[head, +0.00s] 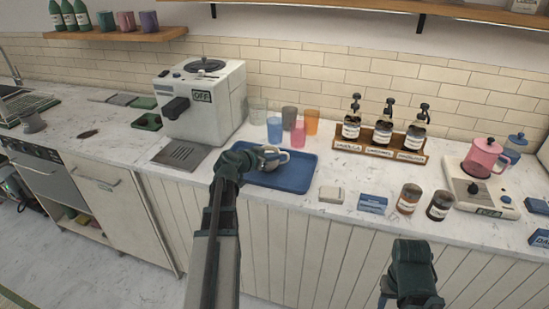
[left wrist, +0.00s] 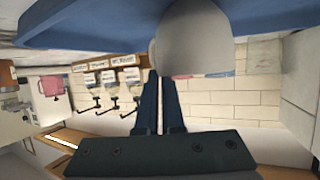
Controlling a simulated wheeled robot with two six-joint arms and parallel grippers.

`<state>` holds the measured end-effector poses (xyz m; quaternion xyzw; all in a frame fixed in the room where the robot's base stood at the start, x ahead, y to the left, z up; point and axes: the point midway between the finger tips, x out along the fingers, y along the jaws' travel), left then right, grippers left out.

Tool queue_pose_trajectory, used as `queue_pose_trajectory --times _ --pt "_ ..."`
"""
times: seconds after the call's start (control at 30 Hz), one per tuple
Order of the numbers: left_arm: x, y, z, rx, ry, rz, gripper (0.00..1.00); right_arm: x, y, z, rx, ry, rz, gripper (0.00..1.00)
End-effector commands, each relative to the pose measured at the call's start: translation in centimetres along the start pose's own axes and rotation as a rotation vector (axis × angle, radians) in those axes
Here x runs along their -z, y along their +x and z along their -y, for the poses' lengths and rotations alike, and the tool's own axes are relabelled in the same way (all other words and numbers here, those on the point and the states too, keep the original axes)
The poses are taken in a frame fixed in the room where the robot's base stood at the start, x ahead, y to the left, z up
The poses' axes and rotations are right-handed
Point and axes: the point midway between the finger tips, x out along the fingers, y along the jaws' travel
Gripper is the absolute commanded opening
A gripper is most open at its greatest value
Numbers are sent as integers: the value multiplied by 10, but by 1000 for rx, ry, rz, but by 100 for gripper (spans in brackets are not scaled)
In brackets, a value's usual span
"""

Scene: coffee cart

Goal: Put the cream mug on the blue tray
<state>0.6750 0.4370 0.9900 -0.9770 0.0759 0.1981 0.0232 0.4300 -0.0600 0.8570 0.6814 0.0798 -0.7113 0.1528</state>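The cream mug (head: 273,153) is at the tip of my left gripper (head: 257,157), over the blue tray (head: 294,180) in the head view. In the left wrist view, which is upside down, the mug (left wrist: 195,40) looks pale grey against the blue tray (left wrist: 80,27). The left gripper's fingers (left wrist: 160,88) are close together at the mug's side, closed on it. Whether the mug's base touches the tray is hidden. My right gripper (head: 390,292) is low in front of the counter, away from the tray; its finger opening does not show.
Several coloured cups (head: 275,130) stand behind the tray. The coffee machine (head: 203,102) is to the left. A wooden rack (head: 372,149) of pump bottles stands at the back right.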

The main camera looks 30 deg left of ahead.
Motion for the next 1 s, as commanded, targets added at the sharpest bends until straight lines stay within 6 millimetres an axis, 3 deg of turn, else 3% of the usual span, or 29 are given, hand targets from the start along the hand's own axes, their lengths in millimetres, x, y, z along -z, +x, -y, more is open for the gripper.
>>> queue_pose_trajectory --times 0.03,0.2,0.57,1.0 --pt "-1 1 0 0 0 0 8 0 1 0 0 0 0 50" --pt "-1 0 0 0 0 0 35 0 1 0 0 0 0 50" --pt "3 -4 0 1 0 0 35 0 -5 0 0 0 0 50" --pt "4 -90 -1 3 -2 0 35 -2 -38 -4 0 0 0 50"
